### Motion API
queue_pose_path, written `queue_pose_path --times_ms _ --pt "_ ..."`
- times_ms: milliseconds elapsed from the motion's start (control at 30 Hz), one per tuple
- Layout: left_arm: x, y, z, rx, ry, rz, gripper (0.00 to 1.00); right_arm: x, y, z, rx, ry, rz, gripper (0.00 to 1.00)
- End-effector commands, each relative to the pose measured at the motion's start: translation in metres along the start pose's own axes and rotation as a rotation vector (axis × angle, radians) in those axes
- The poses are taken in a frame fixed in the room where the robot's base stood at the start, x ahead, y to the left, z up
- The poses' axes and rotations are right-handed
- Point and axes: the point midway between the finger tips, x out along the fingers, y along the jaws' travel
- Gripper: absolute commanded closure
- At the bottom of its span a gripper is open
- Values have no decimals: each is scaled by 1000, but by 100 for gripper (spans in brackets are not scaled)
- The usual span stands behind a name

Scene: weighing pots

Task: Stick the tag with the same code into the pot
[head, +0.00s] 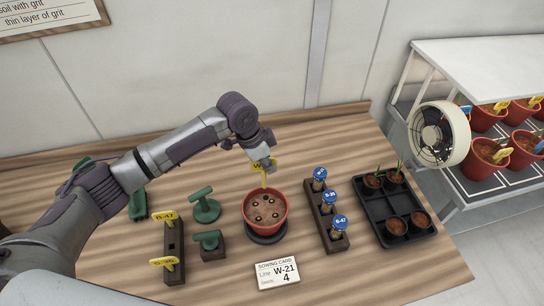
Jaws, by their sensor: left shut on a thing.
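My left gripper (263,161) is shut on a yellow tag (264,178) just above the far part of the red pot. The tag points down; its code cannot be read, and I cannot tell whether its tip touches the soil. The red pot (267,224) holds brown soil with several small dark-and-pale spots and stands on a dark round base (267,239). The sowing card (277,274) in front reads W-21 and 4. A dark tag rack (174,239) on the left holds two yellow tags, one B-47 (164,216) and one less legible (163,262). My right gripper is out of view.
Green-handled tools (205,207) (210,241) stand left of the pot. A dark rack (325,214) with blue-topped markers stands right of it, then a black tray (384,217) with small pots. A fan (438,134) and shelves of potted plants are farther right. The front-right tabletop is clear.

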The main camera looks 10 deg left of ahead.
Motion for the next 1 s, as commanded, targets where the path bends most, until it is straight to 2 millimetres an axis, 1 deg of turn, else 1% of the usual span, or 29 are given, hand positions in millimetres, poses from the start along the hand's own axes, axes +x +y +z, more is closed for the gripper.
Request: queue_pose_path --times_ms 33,167,400,700,800,1000 --pt "0 0 0 0 -3 0 100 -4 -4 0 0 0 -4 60" --pt "3 -1 2 2 -4 0 100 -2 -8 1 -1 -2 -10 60" --pt "16 -1 6 2 -4 -1 100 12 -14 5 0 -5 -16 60" --pt "41 -1 14 2 -4 -1 100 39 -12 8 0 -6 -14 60" --pt "46 -1 16 2 -4 -1 100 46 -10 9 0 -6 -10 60" --pt "49 0 17 2 -4 -1 100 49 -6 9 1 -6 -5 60"
